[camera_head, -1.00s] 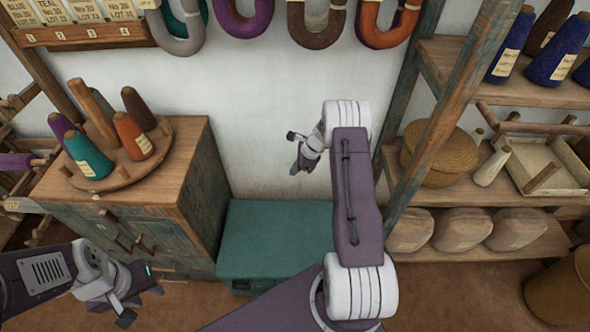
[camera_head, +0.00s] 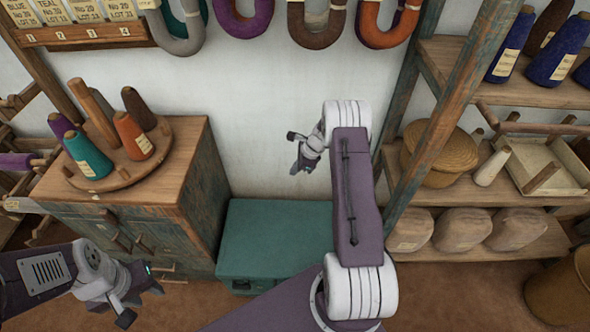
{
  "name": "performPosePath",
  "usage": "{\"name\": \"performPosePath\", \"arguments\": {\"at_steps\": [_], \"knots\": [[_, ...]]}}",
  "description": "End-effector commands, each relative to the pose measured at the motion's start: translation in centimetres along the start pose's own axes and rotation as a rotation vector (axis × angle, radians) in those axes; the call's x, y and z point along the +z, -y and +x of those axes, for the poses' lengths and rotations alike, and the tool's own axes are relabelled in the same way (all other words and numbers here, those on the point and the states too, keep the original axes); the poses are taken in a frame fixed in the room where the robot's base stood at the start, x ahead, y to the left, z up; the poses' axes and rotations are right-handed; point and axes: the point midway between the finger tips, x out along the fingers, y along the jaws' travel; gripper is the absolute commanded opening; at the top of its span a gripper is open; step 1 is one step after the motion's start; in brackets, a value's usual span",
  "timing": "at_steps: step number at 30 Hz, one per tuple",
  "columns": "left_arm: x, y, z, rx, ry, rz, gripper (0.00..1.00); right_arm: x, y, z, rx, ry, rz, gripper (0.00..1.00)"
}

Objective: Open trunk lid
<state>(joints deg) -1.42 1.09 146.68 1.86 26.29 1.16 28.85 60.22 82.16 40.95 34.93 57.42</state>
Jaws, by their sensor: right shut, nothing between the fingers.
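The trunk is a teal box (camera_head: 262,237) on the floor against the white wall, between the wooden cabinet and the shelf rack. Its lid is flat and looks closed. My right arm covers its right part and lower front. My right gripper (camera_head: 295,153) is raised above the trunk in front of the wall, shut with nothing in it and apart from the lid. My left gripper (camera_head: 140,304) is at the lower left, in front of the cabinet and apart from the trunk. Its fingers are small and dark, and I cannot tell whether they are open.
A cabinet (camera_head: 190,205) stands directly left of the trunk, with a round rack (camera_head: 105,172) of yarn cones on top. The shelf rack's slanted post (camera_head: 440,125) rises at the right. Shelves there hold a basket (camera_head: 440,150) and several wrapped bundles. Yarn skeins hang above.

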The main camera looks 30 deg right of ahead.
Motion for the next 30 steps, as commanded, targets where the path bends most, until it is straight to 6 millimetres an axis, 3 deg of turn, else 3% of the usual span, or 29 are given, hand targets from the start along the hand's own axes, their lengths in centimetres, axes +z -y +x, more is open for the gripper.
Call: {"name": "performPosePath", "arguments": {"at_steps": [3, 7, 17, 30], "knots": [[0.0, 0.0, 0.0, 0.000, 0.000, 0.000, 0.36, 0.0, 0.0, 0.0, 0.000, 0.000, 0.000, 0.01], [0.0, 0.0, 0.0, 0.000, 0.000, 0.000, 0.36, 0.0, 0.0, 0.0, 0.000, 0.000, 0.000, 0.34], [0.0, 0.0, 0.0, 0.000, 0.000, 0.000, 0.36, 0.0, 0.1, -0.3, -0.001, 0.000, 0.000, 0.34], [0.0, 0.0, 0.3, 0.000, 0.000, 0.000, 0.36, 0.0, 0.1, -8.4, -0.002, 0.000, 0.000, 0.34]]}}
